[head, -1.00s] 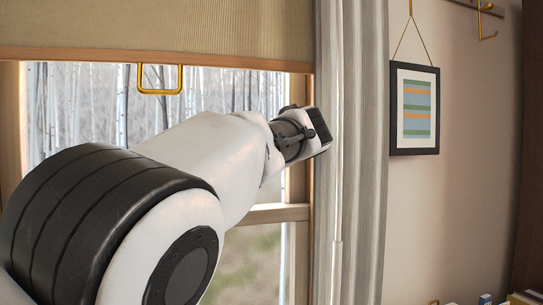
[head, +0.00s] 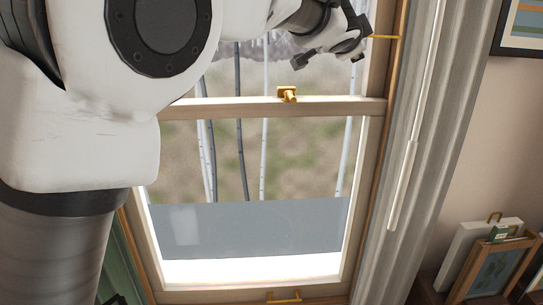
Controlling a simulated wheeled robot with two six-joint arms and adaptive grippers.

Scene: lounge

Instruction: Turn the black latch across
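No black latch shows. A small brass latch (head: 288,95) sits on the window's middle rail (head: 240,107), near its centre. Its knob points toward me. My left gripper (head: 325,60) is above and to the right of the latch, in front of the upper glass. It is apart from the latch, and dark finger parts show at its lower side. Nothing is seen in it, but its angle hides whether the fingers are apart. My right gripper is not in view.
My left arm covers the upper left. A brass piece (head: 385,37) sticks out at the right window frame. A grey curtain (head: 420,150) with a white rod (head: 403,190) hangs to the right. Framed pictures (head: 495,270) stand at lower right. The space before the lower sash is clear.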

